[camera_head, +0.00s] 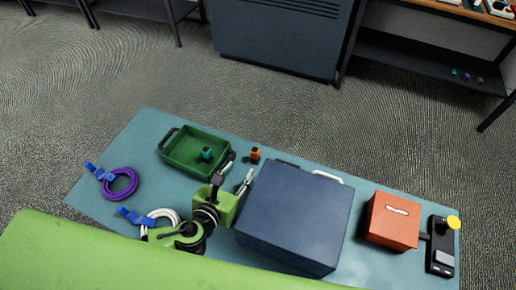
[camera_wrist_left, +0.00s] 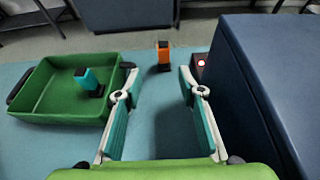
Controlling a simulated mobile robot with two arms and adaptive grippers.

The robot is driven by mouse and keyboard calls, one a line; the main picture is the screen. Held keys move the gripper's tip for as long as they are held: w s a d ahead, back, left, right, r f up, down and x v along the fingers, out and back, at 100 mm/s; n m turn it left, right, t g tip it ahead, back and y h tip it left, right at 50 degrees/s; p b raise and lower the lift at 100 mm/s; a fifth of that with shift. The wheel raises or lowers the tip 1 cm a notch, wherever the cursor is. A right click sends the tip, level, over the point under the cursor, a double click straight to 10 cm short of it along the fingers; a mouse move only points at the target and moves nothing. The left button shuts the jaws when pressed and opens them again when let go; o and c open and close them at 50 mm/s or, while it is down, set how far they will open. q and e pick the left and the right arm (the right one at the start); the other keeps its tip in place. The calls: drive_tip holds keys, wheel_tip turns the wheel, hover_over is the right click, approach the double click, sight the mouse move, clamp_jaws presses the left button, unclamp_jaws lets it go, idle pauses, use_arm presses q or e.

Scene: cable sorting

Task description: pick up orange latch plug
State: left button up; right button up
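The orange latch plug (camera_head: 255,154) is a small orange block with a dark top. It stands on the blue-green mat between the green tray and the big dark blue box. In the left wrist view the orange plug (camera_wrist_left: 163,56) is upright beyond my fingertips, roughly centred between them. My left gripper (camera_head: 238,170) is open and empty, its two fingers on either side of a clear gap in the wrist view (camera_wrist_left: 158,82). The fingers do not touch the plug. My right gripper is in neither view.
The green tray (camera_head: 169,163) holds a teal plug (camera_head: 207,153) and stands to the left. The dark blue box (camera_head: 296,215) stands close on the right. An orange-red box (camera_head: 392,220), a purple cable (camera_head: 119,184) and a white cable (camera_head: 160,215) lie farther out on the mat (camera_head: 150,125).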

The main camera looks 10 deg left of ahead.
sight(253, 155)
use_arm(q)
drive_tip(key=x, duration=0.6)
drive_tip(key=shift+w+d+f, duration=0.1)
drive_tip(key=shift+w, duration=0.25)
drive_tip(key=shift+w+d+f, duration=0.1)
drive_tip(key=shift+w, duration=0.3)
drive_tip(key=x, duration=0.4)
drive_tip(key=shift+w+d, duration=0.25)
drive_tip(key=shift+d, duration=0.1)
drive_tip(key=shift+c, duration=0.7)
clamp_jaws()
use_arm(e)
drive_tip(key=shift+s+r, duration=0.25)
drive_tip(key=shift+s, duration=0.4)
